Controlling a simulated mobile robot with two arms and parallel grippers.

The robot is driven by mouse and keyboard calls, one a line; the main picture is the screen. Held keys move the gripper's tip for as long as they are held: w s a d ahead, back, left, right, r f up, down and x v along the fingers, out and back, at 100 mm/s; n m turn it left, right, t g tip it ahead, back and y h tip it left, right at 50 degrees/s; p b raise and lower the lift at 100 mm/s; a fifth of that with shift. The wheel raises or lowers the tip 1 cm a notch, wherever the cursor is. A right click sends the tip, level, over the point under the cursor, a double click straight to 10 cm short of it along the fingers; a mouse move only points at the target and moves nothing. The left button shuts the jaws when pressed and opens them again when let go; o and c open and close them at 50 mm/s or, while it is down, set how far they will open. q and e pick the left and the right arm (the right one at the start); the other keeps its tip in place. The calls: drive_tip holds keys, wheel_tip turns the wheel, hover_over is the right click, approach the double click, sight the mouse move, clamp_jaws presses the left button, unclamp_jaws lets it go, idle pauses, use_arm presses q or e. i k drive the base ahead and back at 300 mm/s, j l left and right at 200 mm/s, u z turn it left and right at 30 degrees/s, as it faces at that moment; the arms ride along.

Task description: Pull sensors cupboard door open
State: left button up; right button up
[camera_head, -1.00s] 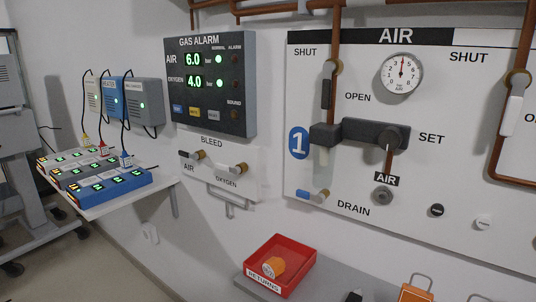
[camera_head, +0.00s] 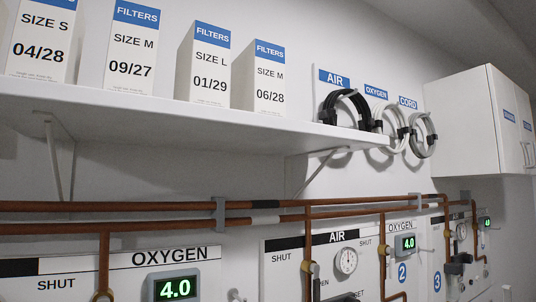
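A white wall cupboard (camera_head: 465,125) hangs at the far right, partly cut off by the picture's edge. Its front faces right and shows at a steep angle. Two blue labels (camera_head: 509,116) sit on the front, too small and slanted to read for certain. Upright bar handles (camera_head: 525,154) are low on the front, near the right edge. The doors look shut. Which door is the sensors one I cannot tell. Neither of my grippers is in view.
A long white shelf (camera_head: 200,115) carries several filter boxes (camera_head: 131,50). Coiled hoses (camera_head: 347,108) hang between shelf and cupboard. Copper pipes (camera_head: 350,207) run below, above gas panels with an air gauge (camera_head: 346,261) and oxygen displays (camera_head: 175,289).

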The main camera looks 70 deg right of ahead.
sight(508, 133)
drive_tip(key=z, duration=3.6)
drive_tip(key=i+l+u, duration=0.15)
drive_tip(key=i, duration=0.3)
